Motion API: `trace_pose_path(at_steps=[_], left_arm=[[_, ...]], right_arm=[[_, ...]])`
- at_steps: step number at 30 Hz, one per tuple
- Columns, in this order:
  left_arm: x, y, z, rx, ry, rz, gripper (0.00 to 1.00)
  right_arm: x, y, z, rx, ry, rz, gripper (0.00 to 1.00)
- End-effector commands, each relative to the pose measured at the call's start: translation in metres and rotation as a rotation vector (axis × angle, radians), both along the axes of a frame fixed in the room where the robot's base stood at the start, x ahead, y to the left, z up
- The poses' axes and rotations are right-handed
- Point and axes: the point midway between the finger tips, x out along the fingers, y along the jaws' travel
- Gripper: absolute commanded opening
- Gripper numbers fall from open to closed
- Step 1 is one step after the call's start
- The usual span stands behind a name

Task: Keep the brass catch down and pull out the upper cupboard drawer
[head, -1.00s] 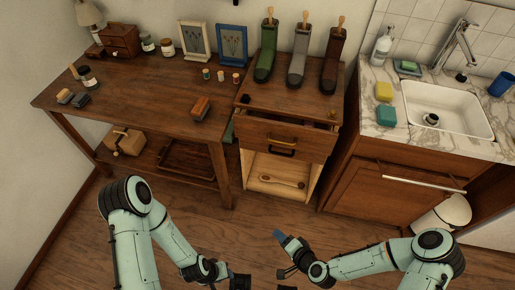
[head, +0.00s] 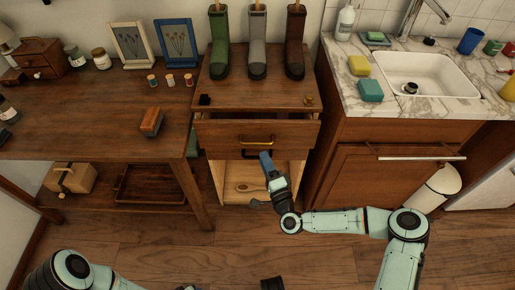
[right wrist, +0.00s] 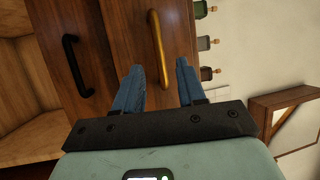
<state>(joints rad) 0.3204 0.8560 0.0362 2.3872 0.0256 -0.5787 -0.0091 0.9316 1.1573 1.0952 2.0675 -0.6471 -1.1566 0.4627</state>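The upper cupboard drawer (head: 225,135) has a brass bar handle (head: 257,141). A pale strip shows along its top edge. A small brass piece (head: 309,100), perhaps the catch, sits on the cupboard top at the right; nothing touches it. My right gripper (head: 266,161) is in front of the drawers, just below the brass handle. In the right wrist view, its blue fingers (right wrist: 160,88) are apart and empty, pointing at the upper drawer front near the brass handle (right wrist: 159,50). At the bottom edge, a black part (head: 272,283) is probably my left gripper; its fingers are not clear.
A black handle (head: 253,154) sits below the brass one. Several boots (head: 256,45) stand on the cupboard top, beside a black knob (head: 204,99). A table stands left, the sink unit (head: 375,180) right. The front floor is clear.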

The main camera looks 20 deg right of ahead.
Motion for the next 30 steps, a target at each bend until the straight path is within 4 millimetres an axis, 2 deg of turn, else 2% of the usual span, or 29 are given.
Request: trace_pose_path(at_steps=[3,9,13,21,22,25,26,30], left_arm=[[0.007,0.004,-0.006,0.009,-0.017,0.007,0.4],[0.015,0.008,-0.01,0.019,-0.039,0.015,0.4],[0.017,0.009,-0.011,0.023,-0.045,0.018,0.4],[0.018,0.009,-0.011,0.024,-0.046,0.019,0.4],[0.018,0.009,-0.011,0.023,-0.045,0.019,0.4],[0.018,0.009,-0.011,0.023,-0.045,0.019,0.4],[0.018,0.009,-0.011,0.023,-0.045,0.019,0.4],[0.017,0.009,-0.011,0.023,-0.045,0.019,0.4]], right_arm=[[0.024,0.004,0.003,-0.001,-0.002,0.001,0.4],[0.049,0.006,0.008,0.0,0.001,0.001,0.4],[0.057,0.007,0.01,0.0,0.001,0.002,0.4],[0.058,0.008,0.011,-0.001,0.002,0.002,0.4],[0.058,0.008,0.011,0.0,0.001,0.002,0.37],[0.058,0.007,0.011,-0.001,0.002,0.002,0.04],[0.058,0.008,0.01,-0.001,0.002,0.002,0.0],[0.058,0.007,0.011,0.0,0.001,0.002,0.0]])
